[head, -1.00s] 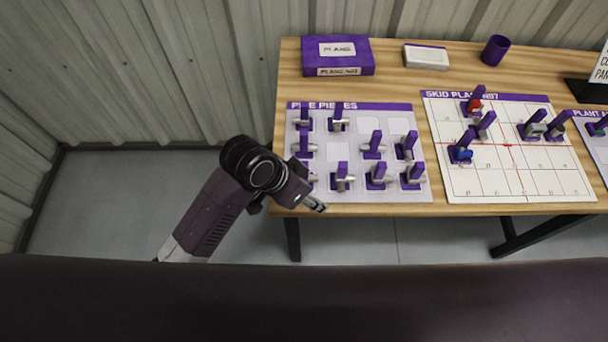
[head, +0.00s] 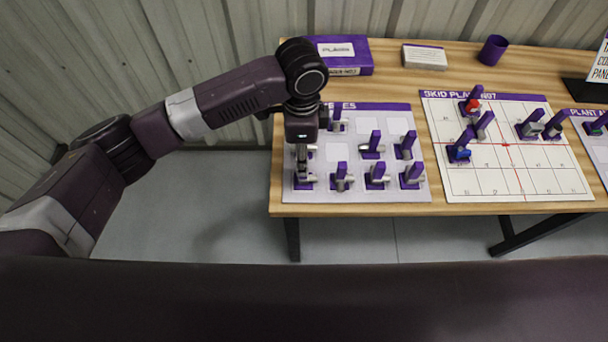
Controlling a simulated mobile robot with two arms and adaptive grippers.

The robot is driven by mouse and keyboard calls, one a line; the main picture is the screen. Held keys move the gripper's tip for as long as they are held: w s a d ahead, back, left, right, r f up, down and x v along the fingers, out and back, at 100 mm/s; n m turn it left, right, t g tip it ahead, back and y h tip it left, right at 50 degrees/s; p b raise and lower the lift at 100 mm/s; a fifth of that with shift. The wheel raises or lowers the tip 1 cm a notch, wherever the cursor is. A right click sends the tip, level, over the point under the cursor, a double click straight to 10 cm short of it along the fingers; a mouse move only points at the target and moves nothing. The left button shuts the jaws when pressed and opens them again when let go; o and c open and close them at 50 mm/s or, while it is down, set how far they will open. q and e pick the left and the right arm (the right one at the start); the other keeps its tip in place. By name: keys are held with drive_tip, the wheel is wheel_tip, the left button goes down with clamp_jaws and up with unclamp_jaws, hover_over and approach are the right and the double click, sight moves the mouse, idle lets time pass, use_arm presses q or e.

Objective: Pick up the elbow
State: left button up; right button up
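The pipe pieces mat (head: 390,112) holds several small grey fittings on purple stands with upright purple tabs. They are too small for me to tell which one is the elbow. My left gripper (head: 302,168) points down at the mat's left column, right over or around the front-left fitting (head: 304,183). It hides that fitting's tab, and I cannot tell whether the fingers are open, shut or touching it. My arm also covers the left column behind it. Other fittings stand in the front row (head: 341,180) and middle row (head: 373,149). My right gripper is out of view.
The skid plan sheet (head: 470,185) with several fittings lies to the right on the wooden table (head: 390,85). A purple box (head: 345,68), a white label block (head: 424,57) and a purple cup (head: 493,50) stand at the back. A corrugated wall (head: 140,60) closes off behind.

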use_arm(q)
drive_tip(key=f+p, duration=0.1)
drive_tip(key=f, duration=0.1)
drive_tip(key=f+p, duration=0.1)
drive_tip(key=f, duration=0.2)
drive_tip(key=shift+w+d+f, duration=0.15)
drive_tip(key=shift+w+f, duration=0.05)
drive_tip(key=shift+f, duration=0.5)
drive_tip(key=shift+c, duration=0.2)
clamp_jaws()
